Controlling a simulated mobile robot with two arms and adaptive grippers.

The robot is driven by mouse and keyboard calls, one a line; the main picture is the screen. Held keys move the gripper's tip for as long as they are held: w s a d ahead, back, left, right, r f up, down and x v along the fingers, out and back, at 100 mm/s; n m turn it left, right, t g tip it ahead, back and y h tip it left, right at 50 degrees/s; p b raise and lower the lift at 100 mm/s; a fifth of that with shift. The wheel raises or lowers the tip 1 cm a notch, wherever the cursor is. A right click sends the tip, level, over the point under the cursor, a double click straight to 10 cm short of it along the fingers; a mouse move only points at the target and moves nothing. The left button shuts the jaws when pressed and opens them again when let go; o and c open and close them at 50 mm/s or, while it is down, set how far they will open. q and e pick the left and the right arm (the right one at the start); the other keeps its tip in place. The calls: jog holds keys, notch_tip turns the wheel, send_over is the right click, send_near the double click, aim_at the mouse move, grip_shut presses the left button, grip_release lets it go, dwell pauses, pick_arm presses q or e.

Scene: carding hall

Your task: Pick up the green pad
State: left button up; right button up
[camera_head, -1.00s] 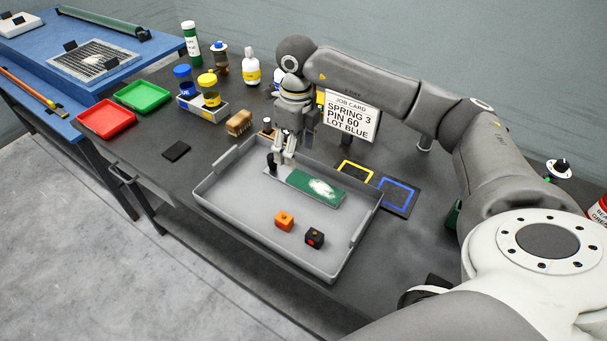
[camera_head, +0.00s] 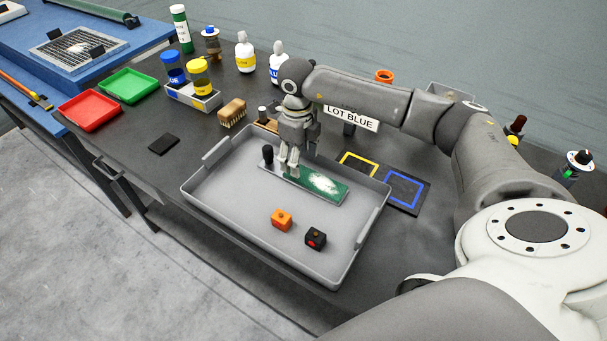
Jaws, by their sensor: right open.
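The green pad (camera_head: 322,186) lies in the grey tray (camera_head: 225,205), near its back side. It is a flat strip with a white fluffy patch on top. A black upright knob (camera_head: 267,154) stands at its left end. My right gripper (camera_head: 289,170) points down over the left part of the pad, just right of the knob. Its fingers are open, and I cannot tell if they touch the pad. My left gripper is out of view.
An orange cube (camera_head: 281,220) and a black cube (camera_head: 316,238) lie in the tray's front half. A wooden brush (camera_head: 232,112) and bottles stand behind it. Yellow and blue outlined squares (camera_head: 403,191) lie to the right. A black flat piece (camera_head: 163,145) lies left, on clear table.

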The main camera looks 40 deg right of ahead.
notch_tip(320, 180, down, 5)
jog(key=shift+r+p, duration=0.2)
jog(key=shift+p, duration=0.75)
jog(key=shift+f, duration=0.3)
jog(key=shift+c, duration=0.4)
jog(key=c, duration=0.8)
jog(key=shift+w+r, duration=0.1)
jog(key=shift+r, duration=0.05)
